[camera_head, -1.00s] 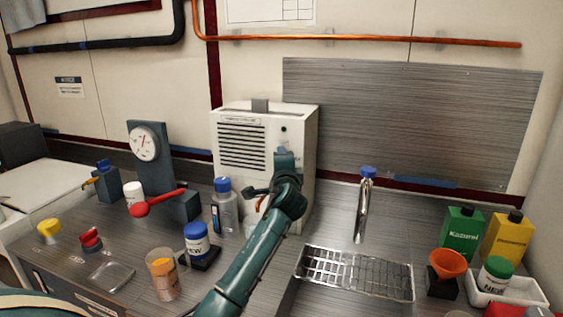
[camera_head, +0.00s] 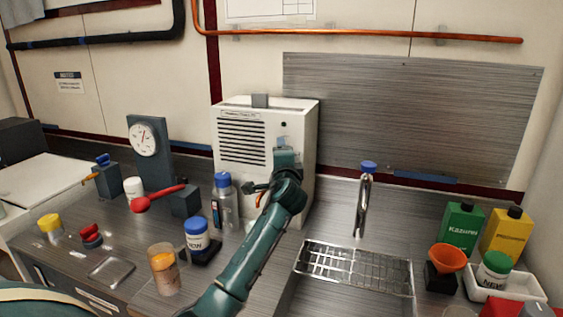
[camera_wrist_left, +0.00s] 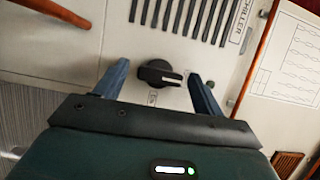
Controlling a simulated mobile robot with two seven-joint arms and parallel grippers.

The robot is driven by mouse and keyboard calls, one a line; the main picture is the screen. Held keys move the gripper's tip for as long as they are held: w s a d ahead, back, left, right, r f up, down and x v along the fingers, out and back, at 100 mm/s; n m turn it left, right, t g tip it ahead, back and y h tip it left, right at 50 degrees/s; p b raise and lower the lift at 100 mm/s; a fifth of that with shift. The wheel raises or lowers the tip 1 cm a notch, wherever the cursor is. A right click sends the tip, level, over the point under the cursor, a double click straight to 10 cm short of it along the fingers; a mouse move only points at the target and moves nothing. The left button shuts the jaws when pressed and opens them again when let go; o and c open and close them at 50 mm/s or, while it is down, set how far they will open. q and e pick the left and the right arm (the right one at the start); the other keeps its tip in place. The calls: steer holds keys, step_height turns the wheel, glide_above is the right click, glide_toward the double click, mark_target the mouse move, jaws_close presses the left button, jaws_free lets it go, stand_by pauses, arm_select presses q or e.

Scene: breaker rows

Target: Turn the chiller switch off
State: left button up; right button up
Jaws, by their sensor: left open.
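The chiller (camera_head: 241,175) is a white box with a slotted vent, standing on the counter against the wall. Its switch (camera_wrist_left: 160,73) is a black rotary knob in the left wrist view. The knob's grip bar lies nearly level in that view, with a pale mark towards its right end. My left gripper (camera_head: 284,148) is at the right part of the chiller's front and hides the knob in the head view. In the wrist view its blue fingers (camera_wrist_left: 157,70) are open, one on each side of the knob, with gaps visible. My right gripper is not in view.
A clear blue-capped bottle (camera_head: 224,203) and a white blue-lidded jar (camera_head: 197,236) stand left of my arm. A gauge stand (camera_head: 150,165) with a red lever (camera_head: 163,197) is farther left.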

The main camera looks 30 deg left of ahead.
arm_select(q)
steer(key=b+v, duration=0.1)
steer(key=v, duration=1.2)
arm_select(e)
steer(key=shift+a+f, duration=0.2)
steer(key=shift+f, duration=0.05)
arm_select(q)
steer(key=shift+d, duration=0.1)
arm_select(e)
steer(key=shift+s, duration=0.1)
